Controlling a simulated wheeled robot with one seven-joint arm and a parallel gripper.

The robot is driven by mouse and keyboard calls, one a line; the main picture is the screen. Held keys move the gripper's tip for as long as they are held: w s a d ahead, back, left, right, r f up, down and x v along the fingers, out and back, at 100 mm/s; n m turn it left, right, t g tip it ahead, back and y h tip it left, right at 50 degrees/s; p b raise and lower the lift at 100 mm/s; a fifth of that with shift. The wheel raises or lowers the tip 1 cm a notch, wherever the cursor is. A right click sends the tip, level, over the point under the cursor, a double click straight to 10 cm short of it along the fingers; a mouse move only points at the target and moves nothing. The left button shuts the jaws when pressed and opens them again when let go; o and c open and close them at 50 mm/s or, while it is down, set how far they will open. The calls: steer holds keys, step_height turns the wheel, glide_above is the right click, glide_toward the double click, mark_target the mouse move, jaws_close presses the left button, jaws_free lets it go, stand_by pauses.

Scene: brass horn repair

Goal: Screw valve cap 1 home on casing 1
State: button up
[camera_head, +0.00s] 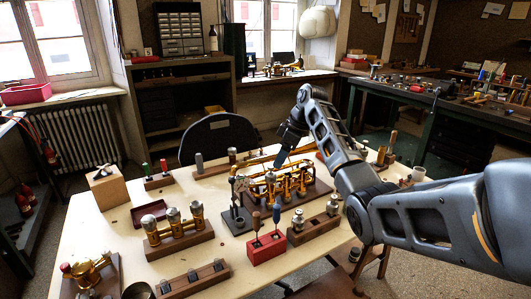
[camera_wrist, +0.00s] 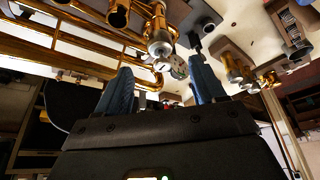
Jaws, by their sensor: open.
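The brass horn (camera_head: 282,188) lies on a dark wooden cradle (camera_head: 312,197) in the middle of the bench, its upright valve casings in a row. I cannot tell which is casing 1. In the wrist view a brass casing with a silver top (camera_wrist: 161,46) stands just beyond the fingertips, with a silver round part (camera_wrist: 178,68) beside it; I cannot tell if that is valve cap 1. My gripper (camera_wrist: 161,72) is open, its two blue fingers apart, with nothing clearly held.
A wooden block with brass valves (camera_head: 178,236) stands front left. A red block with screwdrivers (camera_head: 267,248) and a wooden block with silver parts (camera_head: 314,228) stand in front of the horn. A dark red tray (camera_head: 149,213) lies left. The bench (camera_head: 110,225) has bare patches between them.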

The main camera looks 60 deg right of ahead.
mark_target(272, 175)
steer(key=shift+p+x, duration=0.4)
steer(key=shift+x, duration=3.45)
steer(key=shift+w+r, duration=0.1)
steer(key=c, duration=1.2)
steer(key=shift+c, duration=0.2)
steer(key=shift+a+r+m+p, duration=0.1)
steer(key=shift+m+p, duration=0.5)
steer(key=shift+p, duration=0.2)
steer(key=shift+m+h+p, duration=0.7)
steer(key=shift+m+p, duration=0.4)
steer(key=shift+m+h, duration=0.3)
steer(key=shift+m, duration=0.5)
steer(key=shift+a, duration=0.1)
